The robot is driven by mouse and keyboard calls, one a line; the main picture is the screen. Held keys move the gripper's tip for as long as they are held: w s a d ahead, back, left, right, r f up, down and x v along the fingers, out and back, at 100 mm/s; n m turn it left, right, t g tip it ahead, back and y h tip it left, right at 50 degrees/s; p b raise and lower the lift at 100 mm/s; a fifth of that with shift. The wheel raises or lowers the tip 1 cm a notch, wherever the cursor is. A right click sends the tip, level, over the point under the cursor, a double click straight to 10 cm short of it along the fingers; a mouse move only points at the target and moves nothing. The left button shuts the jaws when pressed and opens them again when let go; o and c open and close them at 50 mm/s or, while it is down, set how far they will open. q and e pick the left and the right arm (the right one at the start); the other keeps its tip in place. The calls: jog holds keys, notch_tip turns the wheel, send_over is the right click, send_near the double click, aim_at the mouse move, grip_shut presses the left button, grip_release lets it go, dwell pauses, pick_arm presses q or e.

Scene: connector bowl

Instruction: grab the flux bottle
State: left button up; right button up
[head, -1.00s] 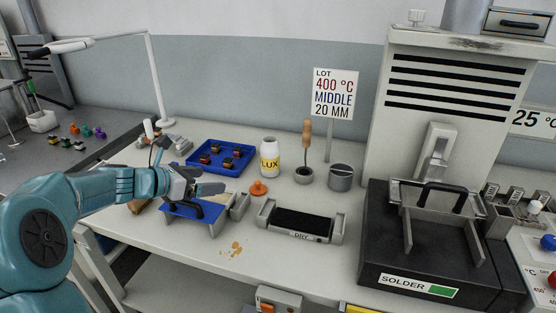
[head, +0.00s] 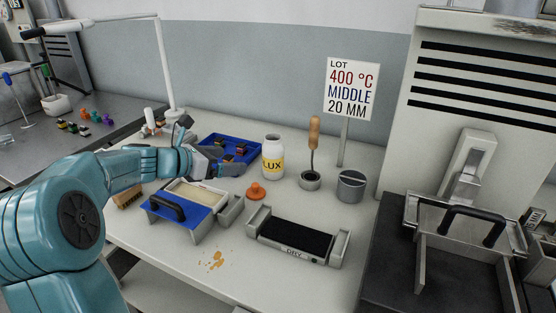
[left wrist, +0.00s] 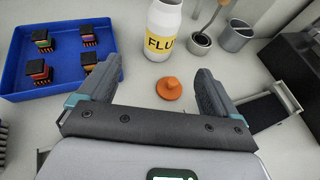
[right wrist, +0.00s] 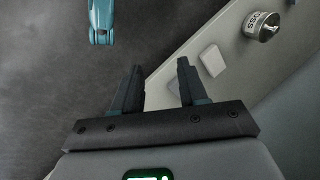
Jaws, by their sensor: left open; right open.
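The flux bottle (head: 273,160) is white with a yellow label and stands upright on the bench, right of the blue tray. It also shows at the top of the left wrist view (left wrist: 163,30), beyond the fingertips. My left gripper (head: 238,166) is open and empty, just left of the bottle and apart from it. In the left wrist view its fingers (left wrist: 155,80) spread either side of an orange cap (left wrist: 169,88) lying on the bench. My right gripper (right wrist: 159,72) is open and empty, away from the bottle; the head view does not show it.
A blue tray (head: 206,147) with several connectors lies behind my left gripper. The solder machine (head: 375,265) is at right.

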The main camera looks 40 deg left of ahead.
aim_at(265, 159)
pick_arm(q)
jog(key=b+x, duration=0.1)
jog(key=x, duration=1.4)
jog(key=shift+f, duration=0.15)
jog(key=c, duration=1.3)
